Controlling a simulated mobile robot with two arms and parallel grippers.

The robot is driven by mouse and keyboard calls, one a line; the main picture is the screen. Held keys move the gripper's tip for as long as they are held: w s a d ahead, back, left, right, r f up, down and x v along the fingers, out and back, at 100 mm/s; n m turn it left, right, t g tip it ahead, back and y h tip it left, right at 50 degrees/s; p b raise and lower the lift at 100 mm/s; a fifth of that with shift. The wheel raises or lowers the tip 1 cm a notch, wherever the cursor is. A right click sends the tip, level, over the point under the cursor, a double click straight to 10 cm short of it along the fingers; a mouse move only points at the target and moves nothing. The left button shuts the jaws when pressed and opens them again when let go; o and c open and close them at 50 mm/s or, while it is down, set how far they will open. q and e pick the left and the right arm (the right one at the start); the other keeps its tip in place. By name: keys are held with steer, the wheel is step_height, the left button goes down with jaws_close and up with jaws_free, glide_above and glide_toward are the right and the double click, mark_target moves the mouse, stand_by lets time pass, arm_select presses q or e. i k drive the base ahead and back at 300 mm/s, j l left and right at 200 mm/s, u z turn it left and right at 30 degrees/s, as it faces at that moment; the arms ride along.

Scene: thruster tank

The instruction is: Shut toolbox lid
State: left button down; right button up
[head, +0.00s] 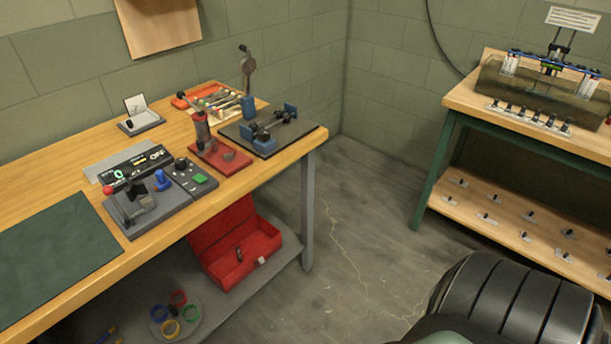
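The red toolbox (241,256) stands on the grey lower shelf under the wooden workbench. Its lid (222,226) is open, raised at the back, and its upper part is hidden by the bench top. A small dark object (239,254) lies inside the box, and a pale latch shows on its front edge. A black ribbed rounded part at the bottom right seems to be my own arm. No gripper fingers show in the head view.
The workbench (60,185) carries control boxes, clamps and a dark green mat. Its grey leg (307,210) stands right of the toolbox. A tray of coloured rings (175,318) lies left on the shelf (270,282). Bare floor separates a second bench (455,100) at right.

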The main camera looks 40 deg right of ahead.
mark_target(219, 216)
steer(key=z, duration=0.8)
steer(key=k, duration=0.05)
